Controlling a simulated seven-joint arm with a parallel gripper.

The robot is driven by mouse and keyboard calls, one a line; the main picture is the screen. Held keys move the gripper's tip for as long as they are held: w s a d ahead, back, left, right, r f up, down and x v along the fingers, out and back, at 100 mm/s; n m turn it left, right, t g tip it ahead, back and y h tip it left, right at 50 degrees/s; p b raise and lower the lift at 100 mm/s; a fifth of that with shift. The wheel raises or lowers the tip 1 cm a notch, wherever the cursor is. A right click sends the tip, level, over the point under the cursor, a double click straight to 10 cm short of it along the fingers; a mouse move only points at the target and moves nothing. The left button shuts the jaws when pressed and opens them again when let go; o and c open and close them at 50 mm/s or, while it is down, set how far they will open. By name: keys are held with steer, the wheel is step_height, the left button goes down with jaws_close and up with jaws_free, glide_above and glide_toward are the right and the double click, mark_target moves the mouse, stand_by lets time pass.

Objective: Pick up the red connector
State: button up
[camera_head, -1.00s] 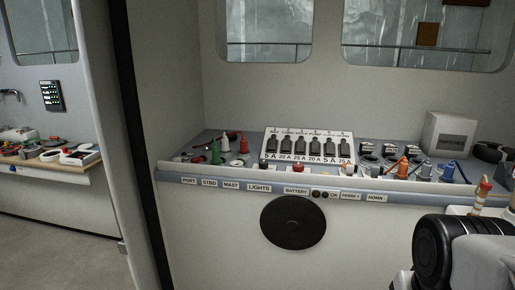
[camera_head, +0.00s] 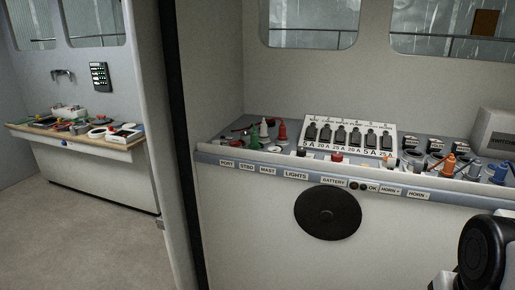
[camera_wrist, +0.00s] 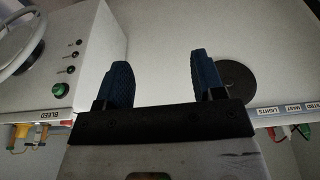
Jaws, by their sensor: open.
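A red connector (camera_head: 282,132) stands upright on the console shelf in the head view, right of a white one (camera_head: 264,127) and a green one (camera_head: 254,140). My gripper (camera_wrist: 164,75) shows in the wrist view with its two blue fingers apart and nothing between them. In the head view only a dark part of my arm shows at the lower right, and the fingers are out of that frame.
The console's front edge (camera_head: 345,172) carries labels. A switch panel (camera_head: 346,137) stands behind it, and blue and orange connectors (camera_head: 448,164) stand at the right. A round black disc (camera_head: 328,213) is on the front face. A second bench (camera_head: 75,137) stands at the left beyond a partition.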

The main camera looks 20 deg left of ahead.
steer(key=shift+c, duration=0.4)
steer(key=shift+w+r, duration=0.1)
steer(key=w+a+r+n, duration=0.2)
steer(key=w+a+r, duration=0.3)
steer(key=w, duration=0.7)
steer(key=w+a+r+n+g, duration=0.1)
steer(key=w+a+r+n, duration=0.35)
steer(key=w, duration=0.75)
steer(key=w+a+r+n, duration=0.1)
steer(key=w+a+r, duration=0.45)
steer(key=w, duration=0.55)
steer(key=w+a+f+n, duration=0.1)
steer(key=w+a+n, duration=0.1)
steer(key=w+a, duration=0.6)
steer(key=w+a+f+n+g, duration=0.1)
steer(key=w+a+n, duration=0.1)
steer(key=w+a, duration=0.7)
steer(key=w+a+f+n, duration=0.1)
steer(key=w+a+n, duration=0.1)
steer(key=w+a, duration=0.6)
steer(key=shift+w+a+f+g, duration=0.15)
steer(key=shift+w+a, duration=0.05)
steer(key=shift+a, duration=0.35)
steer(key=shift+w+a+f+g, duration=0.1)
steer(key=shift+w+a+g, duration=0.05)
steer(key=shift+a, duration=0.4)
steer(key=shift+w+a+f, duration=0.1)
steer(key=shift+a, duration=0.15)
steer(key=shift+f, duration=0.1)
